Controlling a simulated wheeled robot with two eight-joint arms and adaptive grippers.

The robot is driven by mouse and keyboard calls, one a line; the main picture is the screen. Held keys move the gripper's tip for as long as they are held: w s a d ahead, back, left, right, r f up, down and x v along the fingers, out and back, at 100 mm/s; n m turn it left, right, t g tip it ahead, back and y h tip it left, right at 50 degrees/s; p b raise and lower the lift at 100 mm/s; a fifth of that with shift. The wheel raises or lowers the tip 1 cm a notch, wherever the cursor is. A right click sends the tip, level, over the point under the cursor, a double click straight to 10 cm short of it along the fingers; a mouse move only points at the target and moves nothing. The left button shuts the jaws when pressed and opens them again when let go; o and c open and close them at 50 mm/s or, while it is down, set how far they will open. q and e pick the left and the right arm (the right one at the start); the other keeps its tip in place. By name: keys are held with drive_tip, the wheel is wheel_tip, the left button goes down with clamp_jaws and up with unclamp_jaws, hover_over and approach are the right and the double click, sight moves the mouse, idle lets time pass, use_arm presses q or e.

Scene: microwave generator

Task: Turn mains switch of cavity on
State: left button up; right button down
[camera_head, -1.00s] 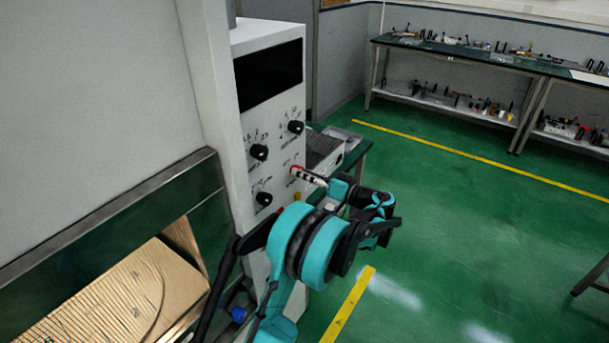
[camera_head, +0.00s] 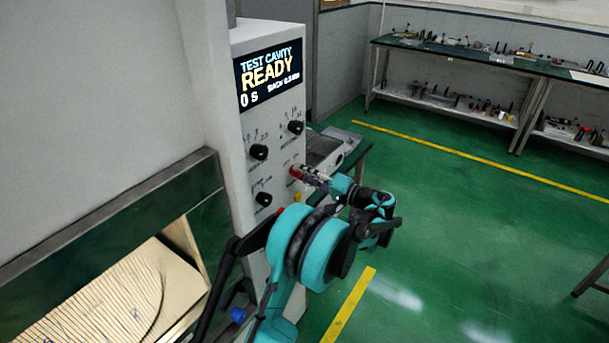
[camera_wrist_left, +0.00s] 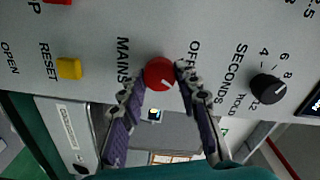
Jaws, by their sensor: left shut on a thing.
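The red mains switch (camera_wrist_left: 160,74) sits on the white control panel, between the labels MAINS and OFF in the left wrist view. It also shows in the head view (camera_head: 294,172), partly hidden by the fingers. My left gripper (camera_wrist_left: 159,82) is shut on it, with one finger on each side of the knob. In the head view my left gripper (camera_head: 304,174) reaches the panel from the right. The display (camera_head: 269,75) above is lit and reads TEST CAVITY READY and 0 s. My right gripper is not in view.
Black knobs (camera_head: 259,152) sit on the panel close to the switch. A yellow reset button (camera_wrist_left: 69,68) is beside it. An open cavity (camera_head: 120,300) with a ribbed tan interior lies at lower left. A bench (camera_head: 470,60) with tools stands at the back.

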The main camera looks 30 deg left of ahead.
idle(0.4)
use_arm(q)
drive_tip(key=o, duration=1.2)
drive_tip(key=shift+c, duration=0.2)
drive_tip(key=d, duration=1.2)
drive_tip(key=shift+s, duration=0.45)
drive_tip(key=shift+a, duration=0.1)
